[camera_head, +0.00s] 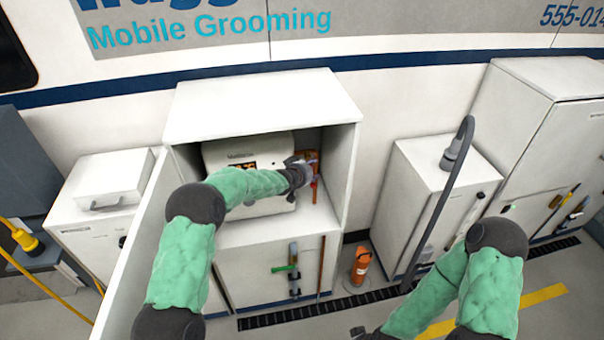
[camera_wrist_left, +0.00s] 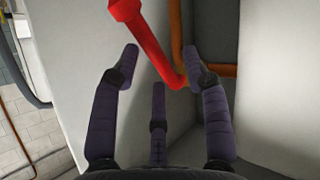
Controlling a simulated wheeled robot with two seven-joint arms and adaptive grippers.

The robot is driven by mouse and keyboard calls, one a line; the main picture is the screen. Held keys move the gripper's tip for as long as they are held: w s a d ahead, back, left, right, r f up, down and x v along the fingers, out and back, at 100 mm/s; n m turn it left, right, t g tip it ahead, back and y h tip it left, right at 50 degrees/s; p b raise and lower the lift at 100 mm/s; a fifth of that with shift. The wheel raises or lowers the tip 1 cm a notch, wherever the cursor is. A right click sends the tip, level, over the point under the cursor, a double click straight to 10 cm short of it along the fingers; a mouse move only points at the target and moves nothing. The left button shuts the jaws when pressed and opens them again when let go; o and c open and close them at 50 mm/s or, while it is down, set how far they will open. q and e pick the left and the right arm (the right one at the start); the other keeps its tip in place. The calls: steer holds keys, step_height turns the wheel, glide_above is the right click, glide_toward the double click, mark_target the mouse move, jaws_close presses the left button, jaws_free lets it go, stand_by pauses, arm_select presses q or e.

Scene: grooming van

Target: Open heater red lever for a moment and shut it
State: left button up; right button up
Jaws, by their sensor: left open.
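The white heater (camera_head: 222,155) stands inside the open cabinet in the head view. The red lever (camera_head: 314,192) shows as a thin red strip right beside my left gripper (camera_head: 299,166). In the left wrist view the red lever (camera_wrist_left: 153,42) slants from a thicker end at the top down to a bent end near the right fingertip. My left gripper (camera_wrist_left: 165,58) is open, its fingers spread around the lever's lower part; I cannot tell whether they touch it. My right gripper (camera_head: 359,331) is barely in view at the bottom edge, and its fingers cannot be made out.
Copper-orange pipes (camera_wrist_left: 222,70) run behind the lever by the cabinet wall. The open cabinet door (camera_head: 135,255) stands left of my left arm, and the cabinet's side wall (camera_head: 340,170) is close right of the gripper. An orange bottle-like object (camera_head: 361,266) stands on the floor.

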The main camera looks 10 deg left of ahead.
arm_select(q)
steer(key=v, duration=1)
steer(key=shift+s+r, duration=0.1)
